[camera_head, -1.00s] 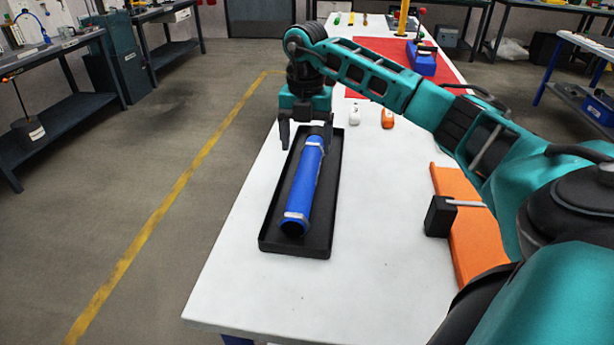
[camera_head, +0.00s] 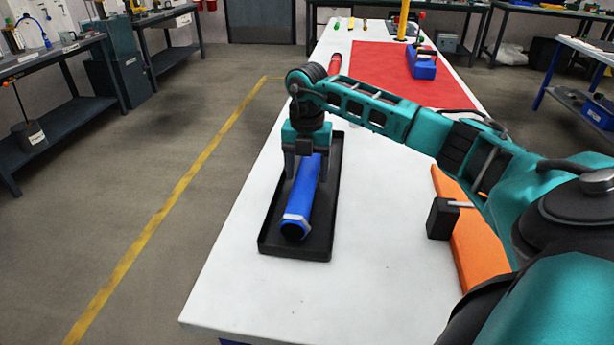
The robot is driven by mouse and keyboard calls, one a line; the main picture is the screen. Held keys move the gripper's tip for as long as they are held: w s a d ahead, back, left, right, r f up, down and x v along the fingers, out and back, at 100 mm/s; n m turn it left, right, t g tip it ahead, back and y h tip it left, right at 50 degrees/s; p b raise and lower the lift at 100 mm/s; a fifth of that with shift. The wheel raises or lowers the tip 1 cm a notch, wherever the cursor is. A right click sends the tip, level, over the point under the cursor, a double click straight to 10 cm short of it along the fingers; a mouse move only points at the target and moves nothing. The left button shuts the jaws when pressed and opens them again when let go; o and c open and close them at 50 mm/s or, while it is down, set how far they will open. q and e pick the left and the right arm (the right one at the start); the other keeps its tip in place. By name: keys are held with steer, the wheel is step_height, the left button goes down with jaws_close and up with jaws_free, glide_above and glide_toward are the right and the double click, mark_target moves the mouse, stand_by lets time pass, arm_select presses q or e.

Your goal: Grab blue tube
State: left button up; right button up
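The blue tube (camera_head: 302,205) lies lengthwise in a black tray (camera_head: 262,245) on the white table, with a pale band near its front end. My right gripper (camera_head: 306,177) is over the tube's far part, pointing down, with one finger on each side of it. The fingers look spread, and I cannot tell whether they touch the tube. The gripper body hides the tube's far end. My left gripper is not in view.
An orange block (camera_head: 470,245) and a black piece (camera_head: 442,218) are at the table's right side. A red mat (camera_head: 400,75) with a blue object (camera_head: 421,64) lies farther back. The white tabletop in front of the tray is clear.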

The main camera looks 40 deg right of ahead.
steer(key=c, duration=1.1)
steer(key=shift+r, duration=0.15)
